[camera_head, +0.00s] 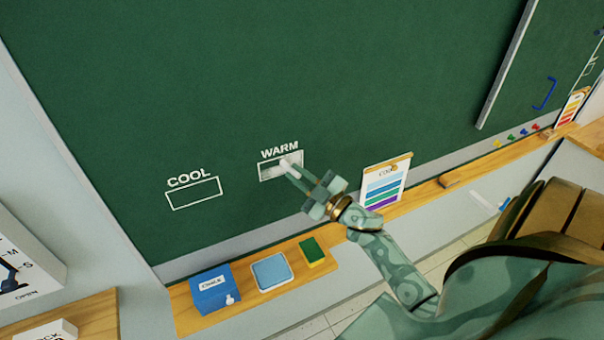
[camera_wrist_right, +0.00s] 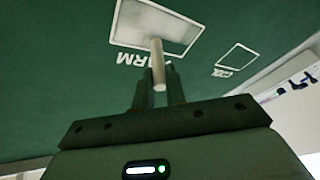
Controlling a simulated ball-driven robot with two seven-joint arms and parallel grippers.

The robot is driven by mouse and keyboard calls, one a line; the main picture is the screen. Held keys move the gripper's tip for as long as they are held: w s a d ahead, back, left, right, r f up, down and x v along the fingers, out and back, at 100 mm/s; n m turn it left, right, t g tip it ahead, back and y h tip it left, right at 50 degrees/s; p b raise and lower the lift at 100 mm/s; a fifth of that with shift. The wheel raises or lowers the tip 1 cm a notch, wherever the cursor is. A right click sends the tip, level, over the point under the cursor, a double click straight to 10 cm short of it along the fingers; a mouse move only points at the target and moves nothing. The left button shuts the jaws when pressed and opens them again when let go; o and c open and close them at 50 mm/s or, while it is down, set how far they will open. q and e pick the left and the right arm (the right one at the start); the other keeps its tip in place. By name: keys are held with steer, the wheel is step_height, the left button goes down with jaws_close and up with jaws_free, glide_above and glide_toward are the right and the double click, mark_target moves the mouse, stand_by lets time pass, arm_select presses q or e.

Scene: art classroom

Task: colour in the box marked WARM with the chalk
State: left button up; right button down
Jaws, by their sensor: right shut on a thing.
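The box marked WARM (camera_head: 268,172) is outlined in white on the green chalkboard. Pale chalk covers much of its inside, unevenly; it also shows at the top of the right wrist view (camera_wrist_right: 138,22). My right gripper (camera_head: 301,173) is shut on a white stick of chalk (camera_wrist_right: 158,64), whose tip is at the box in both views. I cannot tell for sure whether the tip touches the board. The chalk and fingers hide part of the box in the head view. The box marked COOL (camera_head: 194,193), to its left, is empty inside. My left gripper is not in view.
Below the board, a wooden ledge (camera_head: 185,312) holds a blue chalk box (camera_head: 212,284), a light blue tray (camera_head: 271,272) and a green-and-yellow sponge (camera_head: 312,251). A colour chart (camera_head: 384,187) stands close to my right wrist.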

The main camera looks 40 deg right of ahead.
steer(key=shift+w+a, duration=0.1)
steer(key=shift+a, duration=0.4)
steer(key=shift+w+a+p, duration=0.2)
steer(key=shift+a+p, duration=0.1)
steer(key=shift+a, duration=0.5)
steer(key=shift+a, duration=0.1)
steer(key=shift+w+a, duration=0.2)
steer(key=shift+a, duration=0.55)
steer(key=shift+a, duration=0.1)
steer(key=shift+w+a+r+p, duration=0.1)
steer(key=shift+w+a+p, duration=0.2)
steer(key=shift+a, duration=0.35)
